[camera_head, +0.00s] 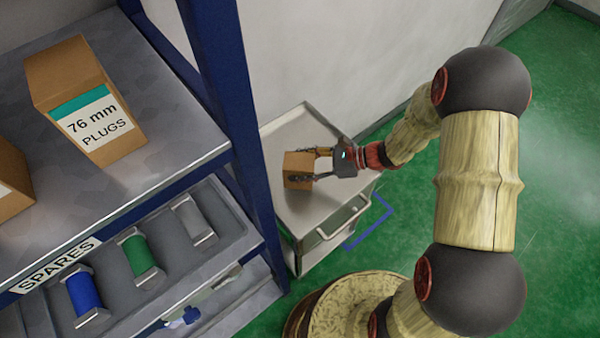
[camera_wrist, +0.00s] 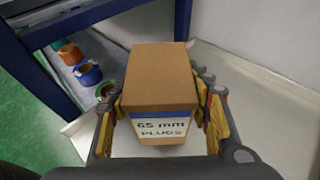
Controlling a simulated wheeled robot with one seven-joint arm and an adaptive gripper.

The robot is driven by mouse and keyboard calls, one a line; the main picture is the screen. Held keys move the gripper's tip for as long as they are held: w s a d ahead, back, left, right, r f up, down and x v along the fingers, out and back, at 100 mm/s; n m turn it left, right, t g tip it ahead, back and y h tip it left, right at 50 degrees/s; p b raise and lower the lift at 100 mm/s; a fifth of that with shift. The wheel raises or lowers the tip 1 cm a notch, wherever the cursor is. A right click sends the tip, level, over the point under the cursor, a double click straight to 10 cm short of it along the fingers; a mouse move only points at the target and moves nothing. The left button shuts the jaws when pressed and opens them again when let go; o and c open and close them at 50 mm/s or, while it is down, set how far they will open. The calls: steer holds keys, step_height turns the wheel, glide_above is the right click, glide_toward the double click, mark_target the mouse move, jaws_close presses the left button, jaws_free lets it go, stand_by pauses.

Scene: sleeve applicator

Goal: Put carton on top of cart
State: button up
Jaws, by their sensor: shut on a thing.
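A small brown carton (camera_head: 298,170) is held between the fingers of my gripper (camera_head: 318,167), over the top of a grey metal cart (camera_head: 318,205). In the wrist view the carton (camera_wrist: 160,80) has a white label with a blue band reading "65 mm PLUGS". My gripper (camera_wrist: 163,118) is shut on its two sides there. The pale cart top (camera_wrist: 255,120) shows below and beyond the carton. The carton is roughly upright. I cannot tell whether its underside touches the cart top.
A blue-framed shelf rack (camera_head: 225,80) stands left of the cart. It bears a larger carton (camera_head: 85,100) labelled "76 mm PLUGS" and a "SPARES" tray (camera_head: 110,270) with coloured spools. A white wall is behind the cart. Green floor (camera_head: 560,120) lies open at right.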

steer(key=shift+w+d+f, duration=0.1)
steer(key=shift+w+f, duration=0.2)
steer(key=shift+f, duration=0.1)
steer(key=shift+f+b, duration=0.75)
steer(key=shift+f, duration=0.75)
steer(key=shift+f, duration=0.15)
steer(key=o, duration=1.4)
